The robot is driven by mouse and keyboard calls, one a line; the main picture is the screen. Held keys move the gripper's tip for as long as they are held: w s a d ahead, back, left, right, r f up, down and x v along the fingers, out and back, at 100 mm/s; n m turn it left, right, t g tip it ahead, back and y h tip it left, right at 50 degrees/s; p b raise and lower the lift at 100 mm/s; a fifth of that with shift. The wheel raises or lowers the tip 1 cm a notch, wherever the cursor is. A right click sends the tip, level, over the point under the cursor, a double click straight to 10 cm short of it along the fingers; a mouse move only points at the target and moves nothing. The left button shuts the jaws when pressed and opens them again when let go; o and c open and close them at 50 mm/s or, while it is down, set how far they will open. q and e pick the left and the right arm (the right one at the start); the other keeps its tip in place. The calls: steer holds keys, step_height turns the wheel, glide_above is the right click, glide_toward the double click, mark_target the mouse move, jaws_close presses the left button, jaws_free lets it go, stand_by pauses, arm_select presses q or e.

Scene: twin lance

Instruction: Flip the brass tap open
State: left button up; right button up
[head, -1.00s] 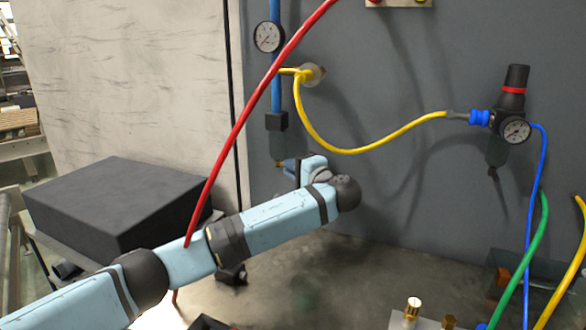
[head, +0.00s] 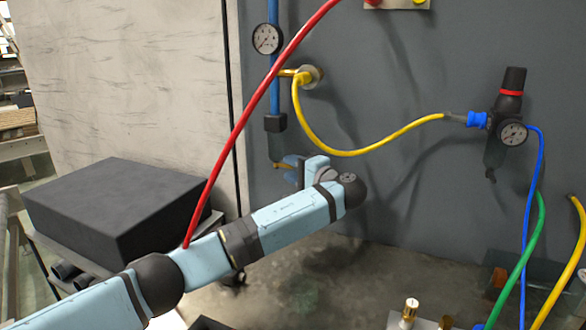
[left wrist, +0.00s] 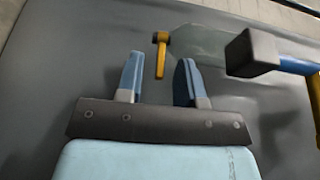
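The brass tap (left wrist: 161,55) shows in the left wrist view as a small brass lever with a dark end, below a clear bowl. In the head view a small brass bit (head: 277,165) shows under the bowl on the blue pipe, partly behind my gripper. My left gripper (left wrist: 157,72) is open and empty. Its two blue fingers point towards the tap, and the lever shows in the gap between them, closer to the left finger. I cannot tell how far ahead it is; no contact shows. In the head view the left gripper (head: 288,162) is near the wall. The right gripper is not in view.
A black block (head: 275,122) sits on the blue pipe beside the bowl; it also shows in the left wrist view (left wrist: 250,52). A red hose (head: 240,120) hangs close to my left arm. A yellow hose (head: 345,152) loops right to a regulator (head: 508,105). A dark box (head: 115,205) stands left.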

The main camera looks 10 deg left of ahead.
arm_select(q)
steer(key=p+v, duration=0.5)
steer(key=v, duration=0.8)
steer(key=shift+d, duration=0.35)
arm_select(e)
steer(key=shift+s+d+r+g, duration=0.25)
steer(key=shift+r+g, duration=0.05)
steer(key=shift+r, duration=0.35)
arm_select(q)
steer(key=shift+s, duration=0.1)
steer(key=shift+f, duration=0.1)
